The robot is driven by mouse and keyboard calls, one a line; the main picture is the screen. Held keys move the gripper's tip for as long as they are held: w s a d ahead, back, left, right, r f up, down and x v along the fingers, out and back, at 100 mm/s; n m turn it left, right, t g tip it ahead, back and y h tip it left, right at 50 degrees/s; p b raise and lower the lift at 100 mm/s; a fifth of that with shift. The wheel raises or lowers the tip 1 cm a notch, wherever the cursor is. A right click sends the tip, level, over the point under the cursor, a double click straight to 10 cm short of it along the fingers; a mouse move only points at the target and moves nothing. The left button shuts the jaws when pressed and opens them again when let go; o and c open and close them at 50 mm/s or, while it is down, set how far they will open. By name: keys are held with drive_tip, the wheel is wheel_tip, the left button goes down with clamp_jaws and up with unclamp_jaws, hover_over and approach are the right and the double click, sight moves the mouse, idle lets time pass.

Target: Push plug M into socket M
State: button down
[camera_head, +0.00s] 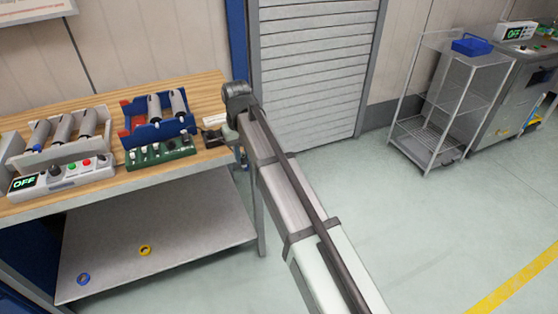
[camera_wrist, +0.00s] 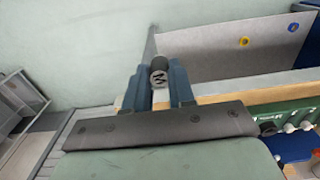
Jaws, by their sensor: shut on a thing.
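My gripper (camera_wrist: 160,88) has its two blue fingers shut on a dark cylindrical plug. Its round end carries a pale mark that looks like a turned letter M, so I take it as plug M (camera_wrist: 158,76). In the head view my arm hides most of the gripper, beside the right end of the workbench. A green board (camera_head: 160,152) with several pale sockets lies at the bench's front edge, left of my arm. The board also shows at the right of the wrist view (camera_wrist: 290,115). I cannot tell which socket is M.
A blue rack (camera_head: 150,131) with grey cylinders stands behind the board. A white rack (camera_head: 62,149) and a control box (camera_head: 60,177) reading OFF stand to the left on the wooden workbench (camera_head: 215,88). A lower shelf (camera_head: 190,235) holds two rings.

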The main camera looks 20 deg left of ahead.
drive_tip(key=s+a+r+n, duration=0.1)
drive_tip(key=s+a+r, duration=0.1)
drive_tip(key=a, duration=0.8)
drive_tip(key=s+a+r+n, duration=0.1)
drive_tip(key=s+a+r, duration=0.2)
drive_tip(key=a, duration=0.8)
drive_tip(key=w+a+r+n, duration=0.1)
drive_tip(key=w+a+r, duration=0.1)
drive_tip(key=w+a, duration=0.45)
drive_tip(key=shift+s+a+f, duration=0.2)
drive_tip(key=shift+s+f, duration=0.1)
drive_tip(key=shift+f, duration=0.45)
drive_tip(key=shift+s+a+f, duration=0.15)
drive_tip(key=shift+s+f, duration=0.15)
drive_tip(key=shift+f, duration=0.45)
drive_tip(key=shift+s+a+f, duration=0.2)
drive_tip(key=shift+s+f, duration=0.1)
drive_tip(key=shift+f, duration=0.45)
drive_tip(key=shift+f, duration=1.1)
drive_tip(key=c, duration=0.9)
unclamp_jaws()
drive_tip(key=shift+o, duration=0.2)
drive_tip(key=shift+r, duration=0.1)
wheel_tip(320, 180, up, 14)
drive_tip(key=shift+f, duration=0.2)
